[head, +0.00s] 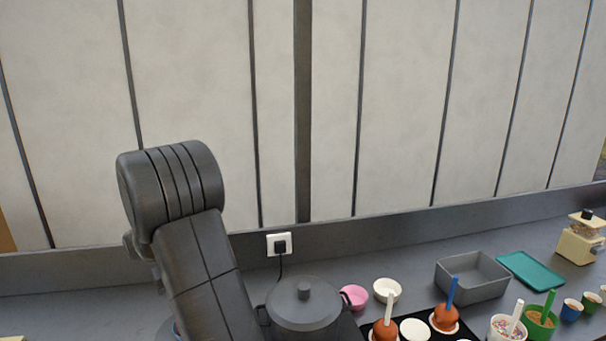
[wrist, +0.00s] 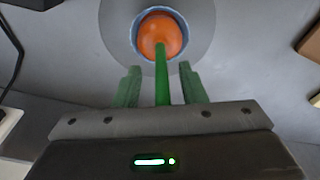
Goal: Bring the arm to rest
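My gripper (wrist: 160,70) shows in the wrist view with its two green fingers apart. A green stick (wrist: 162,85) stands between the fingers, with a visible gap on each side. The stick rises from an orange-red ball (wrist: 160,33), which looks like a coated apple. The ball sits in a blue-rimmed cup or bowl (wrist: 137,36) on a round grey plate (wrist: 200,28). In the head view my raised arm fills the left side, and my gripper is hidden.
A lidded dark pot (head: 303,305) stands right of my arm. Further right are pink (head: 354,297) and white bowls (head: 387,289), apples on sticks (head: 445,318), a grey bin (head: 472,280), a teal lid (head: 531,269), several cups and a cream grinder (head: 580,240). A cabled plug (head: 281,246) is in the wall.

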